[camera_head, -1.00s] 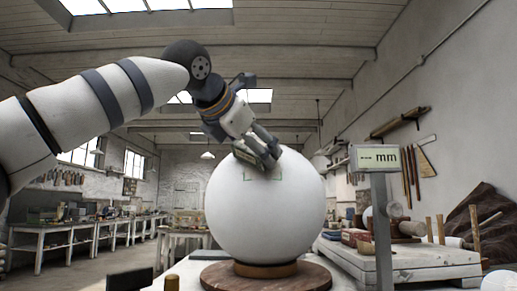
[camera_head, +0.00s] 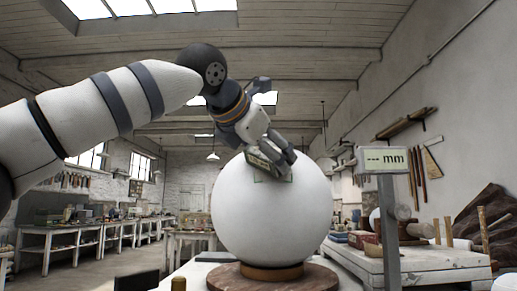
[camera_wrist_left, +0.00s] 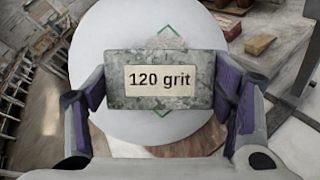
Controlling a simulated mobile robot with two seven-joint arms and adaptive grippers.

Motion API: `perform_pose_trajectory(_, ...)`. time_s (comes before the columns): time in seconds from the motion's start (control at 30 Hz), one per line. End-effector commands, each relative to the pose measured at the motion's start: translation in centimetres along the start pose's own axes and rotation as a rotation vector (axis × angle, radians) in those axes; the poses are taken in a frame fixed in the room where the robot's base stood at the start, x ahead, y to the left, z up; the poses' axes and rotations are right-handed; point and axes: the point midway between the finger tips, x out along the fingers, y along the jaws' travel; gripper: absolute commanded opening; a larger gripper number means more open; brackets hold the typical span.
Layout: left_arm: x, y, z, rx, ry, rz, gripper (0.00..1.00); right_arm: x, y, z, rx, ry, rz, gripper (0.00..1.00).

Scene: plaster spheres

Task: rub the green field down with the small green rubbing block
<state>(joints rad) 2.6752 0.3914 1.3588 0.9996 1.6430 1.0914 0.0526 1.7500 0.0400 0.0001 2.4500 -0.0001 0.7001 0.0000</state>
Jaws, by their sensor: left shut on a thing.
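The white plaster sphere (camera_head: 270,225) stands on a round base. A thin green outline on its upper front marks the green field (camera_head: 272,181). My left gripper (camera_head: 280,163) is over the upper front of the sphere, shut on the rubbing block (camera_head: 262,161). In the left wrist view the block (camera_wrist_left: 120,92) is a mottled grey-green slab with a "120 grit" label, between both fingers. I cannot tell whether the block touches the sphere. My right gripper is not in view.
The sphere's wooden turntable (camera_head: 285,280) is below it. A post with a display (camera_head: 384,160) reading "--- mm" stands at the right. Behind it is a white bench (camera_head: 410,258) with tools and blocks. Work tables (camera_head: 85,235) line the left.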

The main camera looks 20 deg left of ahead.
Motion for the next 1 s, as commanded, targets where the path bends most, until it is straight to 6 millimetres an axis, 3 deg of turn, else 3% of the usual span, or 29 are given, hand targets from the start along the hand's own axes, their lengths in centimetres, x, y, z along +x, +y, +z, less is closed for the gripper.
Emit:
perform_pose_trajectory(0.17,0.1,0.2,0.0,-0.003,0.000,0.001,0.44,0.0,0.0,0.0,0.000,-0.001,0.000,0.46)
perform_pose_trajectory(0.7,0.1,4.2,-0.1,-0.002,0.000,0.002,0.44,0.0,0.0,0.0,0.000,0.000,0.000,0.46)
perform_pose_trajectory(1.0,-0.1,4.0,0.0,0.000,-0.001,0.001,0.44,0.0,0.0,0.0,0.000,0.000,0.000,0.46)
